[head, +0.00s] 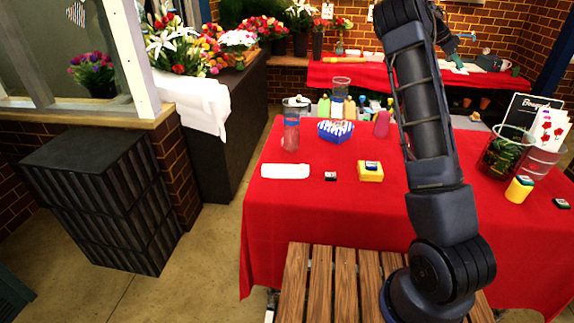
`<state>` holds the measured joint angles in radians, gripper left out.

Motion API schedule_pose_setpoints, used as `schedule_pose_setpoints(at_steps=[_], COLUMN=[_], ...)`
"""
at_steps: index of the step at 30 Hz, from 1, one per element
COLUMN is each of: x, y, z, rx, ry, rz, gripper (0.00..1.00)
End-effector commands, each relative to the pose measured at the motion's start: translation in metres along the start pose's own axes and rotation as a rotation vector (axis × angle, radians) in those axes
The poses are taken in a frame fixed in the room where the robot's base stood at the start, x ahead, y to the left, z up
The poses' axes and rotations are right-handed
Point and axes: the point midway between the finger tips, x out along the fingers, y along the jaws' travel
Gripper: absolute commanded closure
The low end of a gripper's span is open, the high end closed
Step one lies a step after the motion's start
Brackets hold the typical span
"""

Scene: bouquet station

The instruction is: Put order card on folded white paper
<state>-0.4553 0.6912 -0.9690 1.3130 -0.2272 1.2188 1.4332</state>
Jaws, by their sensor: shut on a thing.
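A flat white rectangular piece (285,171) lies at the left front of the red-covered table; it may be the folded white paper, but its folds are too small to make out. A larger white sheet (195,101) is draped over the dark counter at the back left. I cannot single out the order card. My arm rises across the right half of the head view and leaves it at the top. I cannot make out my gripper's fingertips or anything held in them.
The table's front left is clear. A slatted wooden surface (325,290) lies before it.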

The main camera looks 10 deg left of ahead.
Motion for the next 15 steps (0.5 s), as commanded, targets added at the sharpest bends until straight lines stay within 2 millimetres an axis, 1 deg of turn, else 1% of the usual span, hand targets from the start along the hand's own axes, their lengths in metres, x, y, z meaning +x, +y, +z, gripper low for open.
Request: schedule_pose_setpoints(at_steps=[2,11,15], x=[-0.013,-0.057,-0.086], y=[0.000,0.009,0.017], z=[-0.013,0.032,0.060], rx=[0.003,-0.040,-0.067], ry=[0.000,-0.009,-0.014], rz=[-0.002,-0.040,-0.066], gripper=[1.00,1.00,1.00])
